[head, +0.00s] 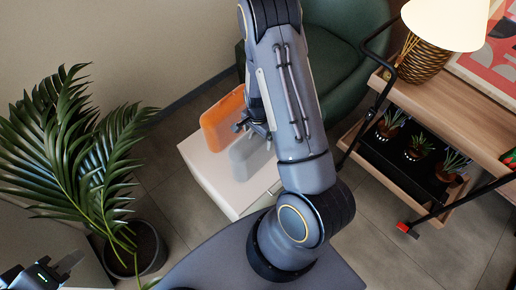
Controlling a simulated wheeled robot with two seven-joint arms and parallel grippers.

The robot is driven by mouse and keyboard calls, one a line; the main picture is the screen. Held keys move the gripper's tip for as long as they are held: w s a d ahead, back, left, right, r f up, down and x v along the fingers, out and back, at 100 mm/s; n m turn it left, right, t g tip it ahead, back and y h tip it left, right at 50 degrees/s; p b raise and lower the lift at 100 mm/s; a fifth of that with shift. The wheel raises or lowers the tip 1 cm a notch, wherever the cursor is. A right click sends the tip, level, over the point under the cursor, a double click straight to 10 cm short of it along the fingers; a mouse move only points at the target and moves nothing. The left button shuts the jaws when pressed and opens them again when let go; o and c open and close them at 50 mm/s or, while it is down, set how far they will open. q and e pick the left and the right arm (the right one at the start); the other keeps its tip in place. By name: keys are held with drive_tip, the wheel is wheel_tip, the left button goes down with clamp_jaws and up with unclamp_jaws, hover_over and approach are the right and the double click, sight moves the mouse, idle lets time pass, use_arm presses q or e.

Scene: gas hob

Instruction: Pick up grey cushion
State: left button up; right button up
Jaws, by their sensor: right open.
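A grey cushion (248,158) lies on the white top of a low box-like stand (202,168) in the middle of the head view. An orange cushion (222,121) sits beside it, toward the upper left. My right gripper (254,132) reaches down at the grey cushion's upper edge, with its fingers apart. The arm hides part of that area, and I cannot tell whether the fingers touch the cushion. My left gripper (66,265) is at the lower left corner, far from the cushions and partly cut off by the frame.
A potted palm (137,252) stands at the left. A green armchair (345,65) is behind the stand. A wooden shelf cart (440,100) with a lamp (447,22) and small plants is at the right. Tiled floor shows between the stand and the cart.

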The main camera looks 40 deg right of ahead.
drive_tip(key=c, duration=1.6)
drive_tip(key=shift+r, duration=0.1)
